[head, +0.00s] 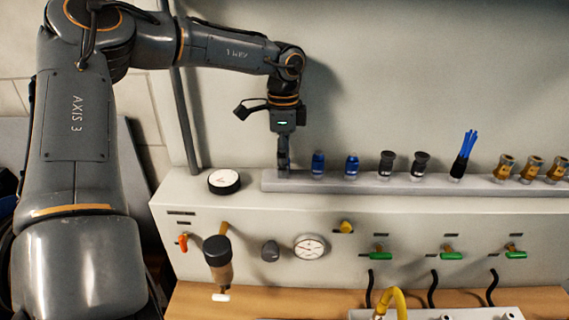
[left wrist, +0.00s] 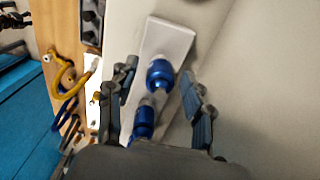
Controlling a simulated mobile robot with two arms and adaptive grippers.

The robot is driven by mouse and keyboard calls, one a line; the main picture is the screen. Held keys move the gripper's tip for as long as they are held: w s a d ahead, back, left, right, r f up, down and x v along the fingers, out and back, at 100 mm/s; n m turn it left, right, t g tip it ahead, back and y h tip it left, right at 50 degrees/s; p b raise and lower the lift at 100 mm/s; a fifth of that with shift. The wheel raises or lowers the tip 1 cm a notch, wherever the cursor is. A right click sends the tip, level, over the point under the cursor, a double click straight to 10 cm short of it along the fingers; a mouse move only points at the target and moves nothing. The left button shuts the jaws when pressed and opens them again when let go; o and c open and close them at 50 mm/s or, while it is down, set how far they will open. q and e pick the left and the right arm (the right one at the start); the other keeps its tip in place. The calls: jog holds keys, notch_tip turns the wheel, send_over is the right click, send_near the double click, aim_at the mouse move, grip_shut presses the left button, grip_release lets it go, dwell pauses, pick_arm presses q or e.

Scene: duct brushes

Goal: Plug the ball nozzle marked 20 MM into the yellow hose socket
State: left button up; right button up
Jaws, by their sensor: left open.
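Two blue ball nozzles, a left one (head: 318,165) and a right one (head: 351,167), stand upright on a grey rail (head: 330,186) in the head view. My left gripper (head: 283,168) points down at the rail's left end, left of these nozzles. In the left wrist view the gripper (left wrist: 160,78) has its fingers apart. A blue nozzle (left wrist: 160,75) shows between the fingertips, and another (left wrist: 143,122) is nearer the palm; contact cannot be told. No 20 MM mark is readable. A yellow hose (head: 392,300) curves up at the bottom; its socket is not clear. My right gripper is out of view.
Two black-topped nozzles (head: 386,164), a blue-bristled brush (head: 463,156) and several brass fittings (head: 503,168) stand farther right on the rail. A round gauge (head: 223,181) lies left of it. The panel below carries valves and a dial (head: 309,247). A wooden bench (head: 270,302) is in front.

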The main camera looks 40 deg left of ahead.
pick_arm(q)
jog(key=shift+b, duration=0.45)
grip_shut()
jog(key=shift+r, duration=0.15)
jog(key=shift+w+r, duration=0.1)
jog(key=shift+r, duration=0.2)
jog(key=shift+r+p, duration=0.45)
jog(key=shift+r, duration=0.3)
jog(key=shift+r+p, duration=0.75)
jog(key=shift+r, duration=1.1)
